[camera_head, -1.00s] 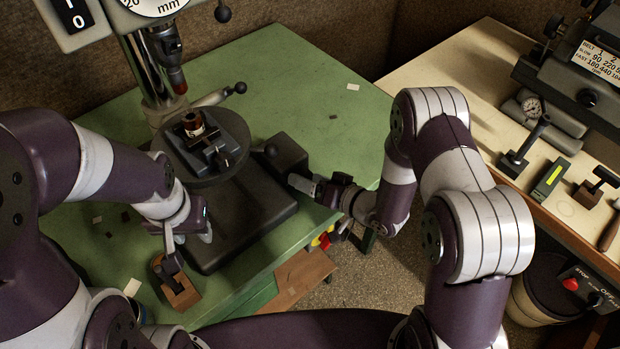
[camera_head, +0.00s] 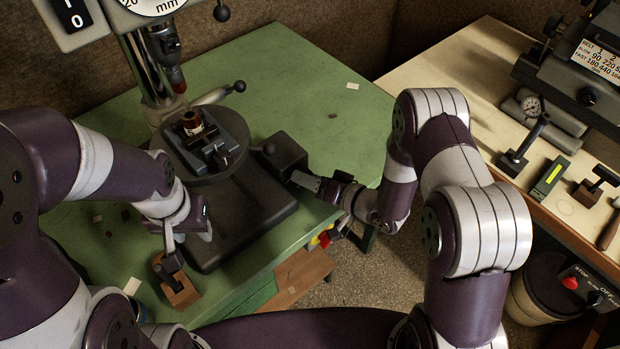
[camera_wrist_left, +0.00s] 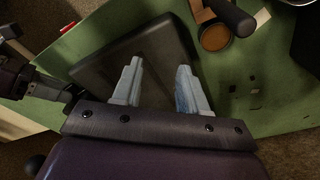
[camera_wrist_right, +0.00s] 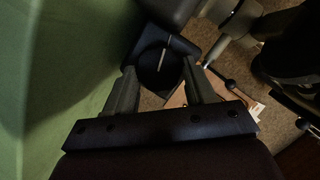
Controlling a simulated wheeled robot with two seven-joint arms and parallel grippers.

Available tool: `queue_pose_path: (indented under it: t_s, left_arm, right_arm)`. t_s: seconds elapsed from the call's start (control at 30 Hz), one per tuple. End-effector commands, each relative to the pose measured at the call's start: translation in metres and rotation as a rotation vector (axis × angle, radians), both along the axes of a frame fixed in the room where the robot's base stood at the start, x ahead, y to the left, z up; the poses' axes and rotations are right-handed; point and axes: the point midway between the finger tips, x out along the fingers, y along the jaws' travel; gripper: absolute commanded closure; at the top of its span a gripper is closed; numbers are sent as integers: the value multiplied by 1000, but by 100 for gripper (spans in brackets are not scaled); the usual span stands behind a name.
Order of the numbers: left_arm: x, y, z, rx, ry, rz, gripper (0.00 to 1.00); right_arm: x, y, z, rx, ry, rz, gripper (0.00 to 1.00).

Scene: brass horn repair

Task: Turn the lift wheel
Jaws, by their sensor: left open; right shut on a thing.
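The drill press stands on the green bench, with its round table (camera_head: 233,158) and dark base plate (camera_head: 255,222). The lift wheel (camera_wrist_right: 157,66) appears in the right wrist view as a dark round disc with a light line, between my right fingertips; it cannot be made out in the head view. My right gripper (camera_head: 303,181) is shut on it, beside the dark housing (camera_head: 287,153) right of the press table. My left gripper (camera_wrist_left: 158,78) is open and empty above the base plate; in the head view its hand (camera_head: 190,216) is left of the plate.
A vise (camera_head: 212,150) holding a small copper-coloured part (camera_head: 191,120) sits on the press table. The right bench carries a machine (camera_head: 580,95) and several tools. The green bench's far right is mostly clear.

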Motion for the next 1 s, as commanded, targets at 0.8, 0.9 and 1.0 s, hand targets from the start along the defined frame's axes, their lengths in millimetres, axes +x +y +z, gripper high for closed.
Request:
queue_pose_path:
  t_s: [0.8, 0.9, 1.0]
  left_arm:
    - [0, 0, -3, 0, 0, 0, 57]
    - [0, 0, -3, 0, 0, 0, 57]
    - [0, 0, -3, 0, 0, 0, 57]
  right_arm:
    - [2, -3, -4, 374, 272, -2, 76]
    - [2, -3, -4, 384, 280, -2, 76]
    - [2, -3, -4, 388, 283, -1, 76]
